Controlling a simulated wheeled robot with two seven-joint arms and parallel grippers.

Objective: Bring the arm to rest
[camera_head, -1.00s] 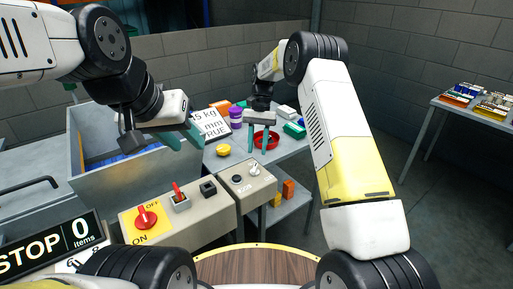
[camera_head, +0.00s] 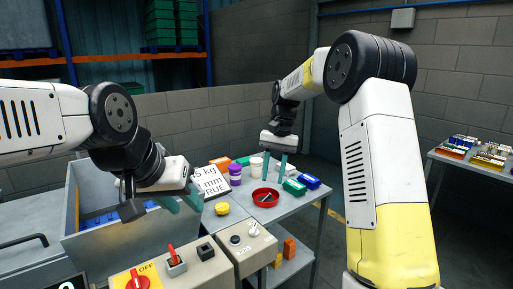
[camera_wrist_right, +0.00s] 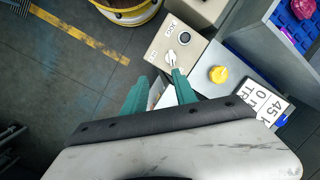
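My right gripper (camera_head: 275,166) hangs above the small table, with its two teal fingers apart and nothing between them. Its open fingers also show in the right wrist view (camera_wrist_right: 160,92). My left gripper (camera_head: 181,202) is at the right edge of the grey bin (camera_head: 120,237). Its teal fingers look apart, and I see nothing held in them.
A red bowl (camera_head: 265,203) stands on the small table below my right gripper, with a yellow item (camera_head: 222,208), a purple jar (camera_head: 235,180) and several packages nearby. A switch panel (camera_head: 208,272) is in front. Another table (camera_head: 442,158) stands far right.

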